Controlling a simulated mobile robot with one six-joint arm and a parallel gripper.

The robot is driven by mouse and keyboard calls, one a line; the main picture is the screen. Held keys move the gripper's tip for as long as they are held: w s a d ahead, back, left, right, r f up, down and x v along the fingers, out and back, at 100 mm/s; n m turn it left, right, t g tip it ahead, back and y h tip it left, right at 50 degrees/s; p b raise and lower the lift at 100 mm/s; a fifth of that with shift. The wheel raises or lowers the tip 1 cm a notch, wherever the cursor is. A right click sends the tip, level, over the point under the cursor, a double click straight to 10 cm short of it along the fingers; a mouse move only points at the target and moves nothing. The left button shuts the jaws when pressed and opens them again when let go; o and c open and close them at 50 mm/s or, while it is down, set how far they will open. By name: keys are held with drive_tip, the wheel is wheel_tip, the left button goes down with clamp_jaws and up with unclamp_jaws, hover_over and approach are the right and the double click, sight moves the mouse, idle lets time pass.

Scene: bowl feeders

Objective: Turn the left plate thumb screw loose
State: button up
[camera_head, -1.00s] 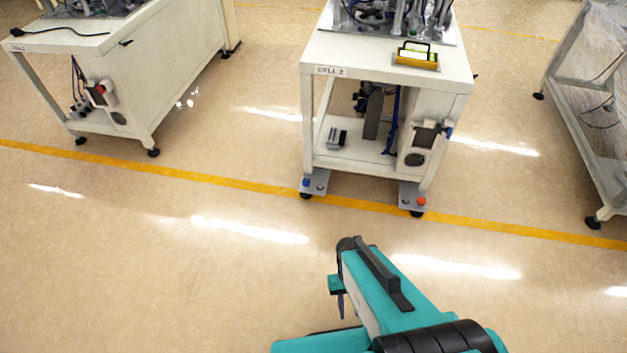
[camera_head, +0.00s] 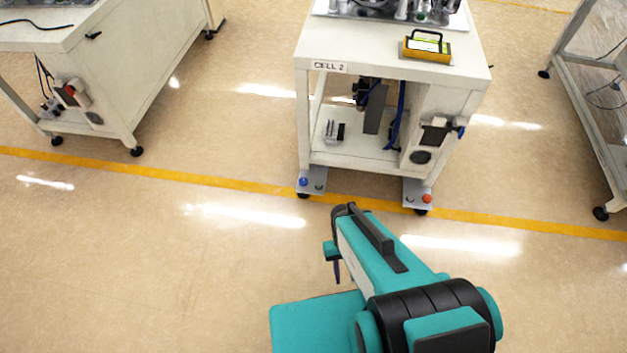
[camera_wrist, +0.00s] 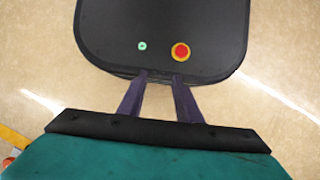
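The CELL 2 cart (camera_head: 390,75) stands ahead, with a floor plate at each front foot. The left plate (camera_head: 317,174) is grey and carries a blue thumb screw (camera_head: 304,181). The right plate (camera_head: 411,187) carries an orange-red thumb screw (camera_head: 426,198). How far either screw is turned in cannot be seen. My gripper (camera_head: 337,272) hangs over bare floor in front of the cart, well apart from the left plate. In the wrist view its two dark fingers (camera_wrist: 160,77) stand apart with nothing between them.
A yellow floor line (camera_head: 230,183) runs past the cart's front feet. A yellow-black device (camera_head: 427,47) sits on the cart top. Another white cart (camera_head: 120,85) stands at left and a frame (camera_head: 590,125) at right. The floor before the cart is clear.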

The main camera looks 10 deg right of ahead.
drive_tip(key=shift+w+d, duration=0.25)
drive_tip(key=shift+w, duration=0.1)
